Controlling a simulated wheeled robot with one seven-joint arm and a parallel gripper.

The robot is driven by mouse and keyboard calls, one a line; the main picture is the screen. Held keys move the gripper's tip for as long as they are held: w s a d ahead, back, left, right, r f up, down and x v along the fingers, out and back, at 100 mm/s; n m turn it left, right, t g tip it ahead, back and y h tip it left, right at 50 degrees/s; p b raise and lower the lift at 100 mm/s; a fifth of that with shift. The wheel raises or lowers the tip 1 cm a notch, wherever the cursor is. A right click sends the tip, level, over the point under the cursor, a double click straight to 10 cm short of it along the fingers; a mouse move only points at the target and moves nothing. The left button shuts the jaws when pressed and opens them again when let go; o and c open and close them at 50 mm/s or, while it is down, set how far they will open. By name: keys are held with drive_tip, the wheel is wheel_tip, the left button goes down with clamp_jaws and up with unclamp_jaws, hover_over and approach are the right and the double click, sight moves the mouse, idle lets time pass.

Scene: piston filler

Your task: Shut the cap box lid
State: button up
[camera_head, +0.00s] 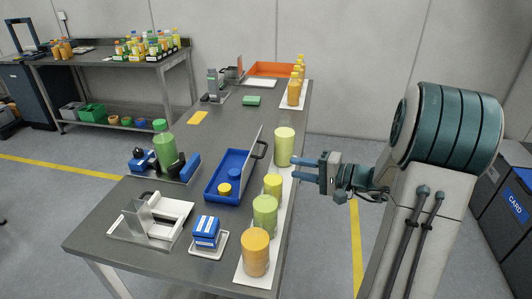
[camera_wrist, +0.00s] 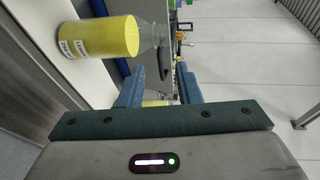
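The blue cap box (camera_head: 211,196) stands on the grey table with a yellow cap (camera_head: 224,189) and a blue cap inside. Its lid (camera_head: 252,152) is open and stands upright along the box's right side, with a black handle (camera_head: 261,149) at its far top corner. My gripper (camera_head: 294,168) is to the right of the lid, beyond the row of bottles, apart from the lid and empty. Its two fingers are spread in the wrist view (camera_wrist: 160,90). I cannot make out the lid clearly in the wrist view.
A pale green bottle (camera_head: 284,146) stands between my gripper and the lid's far end. A yellow bottle (camera_head: 273,186), a green bottle (camera_head: 265,215) and an orange bottle (camera_head: 255,252) stand nearer on the white strip. A yellow bottle is close in the wrist view (camera_wrist: 100,38).

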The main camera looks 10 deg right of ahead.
drive_tip(key=w+d+f+m+t, duration=0.1)
drive_tip(key=w+d+f+t, duration=0.1)
drive_tip(key=w+d, duration=0.1)
drive_tip(key=p+x, duration=0.2)
drive_tip(key=x, duration=1.1)
drive_tip(key=shift+w+r, duration=0.15)
drive_tip(key=shift+w, duration=0.25)
drive_tip(key=shift+d, duration=0.15)
drive_tip(key=shift+c, duration=0.3)
clamp_jaws()
